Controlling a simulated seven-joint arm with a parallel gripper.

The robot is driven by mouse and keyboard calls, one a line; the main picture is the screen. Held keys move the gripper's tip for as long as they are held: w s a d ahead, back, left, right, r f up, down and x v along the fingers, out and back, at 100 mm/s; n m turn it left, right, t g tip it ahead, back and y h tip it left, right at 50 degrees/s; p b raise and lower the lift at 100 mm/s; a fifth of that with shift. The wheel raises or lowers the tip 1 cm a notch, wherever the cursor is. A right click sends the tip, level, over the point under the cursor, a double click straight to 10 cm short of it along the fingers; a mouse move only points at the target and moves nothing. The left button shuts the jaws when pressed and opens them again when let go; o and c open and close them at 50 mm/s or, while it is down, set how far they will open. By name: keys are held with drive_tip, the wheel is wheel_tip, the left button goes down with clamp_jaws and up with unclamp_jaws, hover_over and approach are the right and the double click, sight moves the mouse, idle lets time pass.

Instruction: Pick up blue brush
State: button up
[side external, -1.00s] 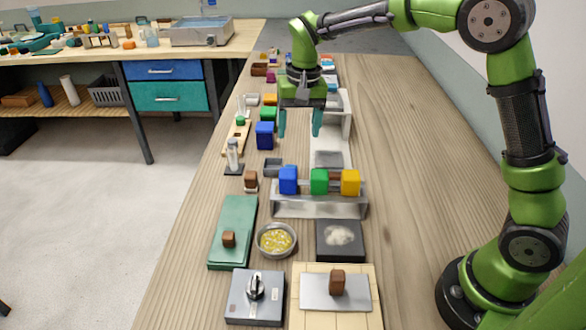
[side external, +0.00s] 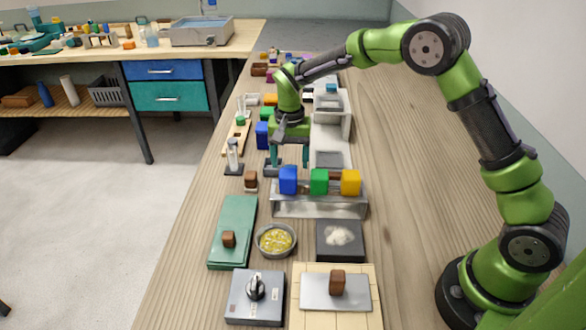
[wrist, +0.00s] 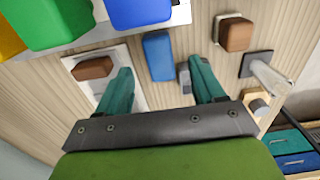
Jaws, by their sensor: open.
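A blue block-shaped piece (side external: 288,180) sits at the left end of a metal rack (side external: 320,206), beside a green piece (side external: 319,182) and a yellow piece (side external: 350,182). Blue also shows at the top of the wrist view (wrist: 140,10). Another blue block (wrist: 158,52) lies between my finger lines in the wrist view, apart from the fingers. A further blue block (side external: 262,135) stands behind, left of my gripper. I cannot tell which is the brush. My gripper (side external: 290,160) is open and empty, pointing down just behind the rack.
A small dark tray (side external: 270,172), a vial on a stand (side external: 233,155) and a brown block (side external: 250,180) stand to the left. A green board (side external: 233,225), a bowl of yellow bits (side external: 276,240) and a dark pad (side external: 340,240) lie in front. The bench's right side is clear.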

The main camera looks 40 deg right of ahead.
drive_tip(key=shift+d+f, duration=0.1)
drive_tip(key=shift+f, duration=2.6)
drive_tip(key=shift+w, duration=0.1)
drive_tip(key=c, duration=1.1)
drive_tip(key=shift+o, duration=0.2)
wheel_tip(320, 180, up, 10)
drive_tip(key=shift+r, duration=0.1)
